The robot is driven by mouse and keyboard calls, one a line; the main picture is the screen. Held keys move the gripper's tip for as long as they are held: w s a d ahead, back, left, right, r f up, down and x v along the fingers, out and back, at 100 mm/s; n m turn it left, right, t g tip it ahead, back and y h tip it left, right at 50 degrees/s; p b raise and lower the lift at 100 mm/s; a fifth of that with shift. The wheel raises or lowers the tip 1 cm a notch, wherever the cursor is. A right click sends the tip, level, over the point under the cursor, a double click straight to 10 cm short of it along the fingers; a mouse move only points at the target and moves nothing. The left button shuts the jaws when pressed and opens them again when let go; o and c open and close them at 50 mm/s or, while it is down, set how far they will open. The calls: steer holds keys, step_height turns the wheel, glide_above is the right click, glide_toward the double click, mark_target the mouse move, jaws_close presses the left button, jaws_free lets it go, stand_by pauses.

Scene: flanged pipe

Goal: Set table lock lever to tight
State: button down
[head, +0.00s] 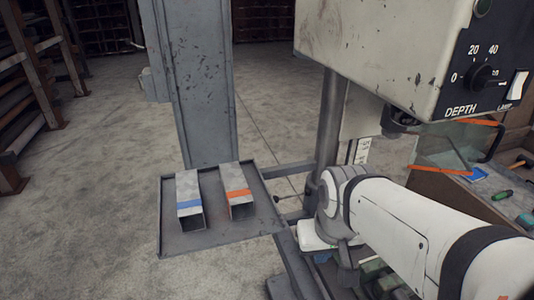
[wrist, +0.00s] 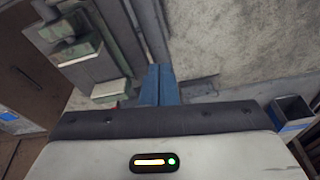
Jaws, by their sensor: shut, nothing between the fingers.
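A thin dark rod with a small knob (head: 277,198) sticks out to the left near the foot of the round column (head: 329,135) in the head view. It may be the table lock lever, but its setting and any marking are too small to read. My gripper (wrist: 160,70) shows in the wrist view with its two blue fingers together and nothing between them. In the head view my arm's wrist hides the gripper and part of the column foot. I cannot make out the lever clearly in the wrist view.
A grey tray (head: 170,235) holds a blue-banded square tube (head: 188,190) and an orange-banded one (head: 238,190). The drill head (head: 390,50), with its depth dial (head: 482,77), hangs above my arm. A workbench (head: 450,185) with tools stands right. Open floor (head: 90,190) lies left.

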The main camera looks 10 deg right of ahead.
steer(key=w+n+b, duration=0.1)
steer(key=w, duration=2.2)
steer(key=w+f, duration=0.4)
steer(key=w, duration=0.5)
steer(key=w+d+f+n+t+b, duration=0.1)
steer(key=w+f, duration=0.4)
steer(key=w, duration=0.4)
steer(key=shift+y, duration=0.4)
steer(key=shift+w+f, duration=0.1)
steer(key=shift+f, duration=0.05)
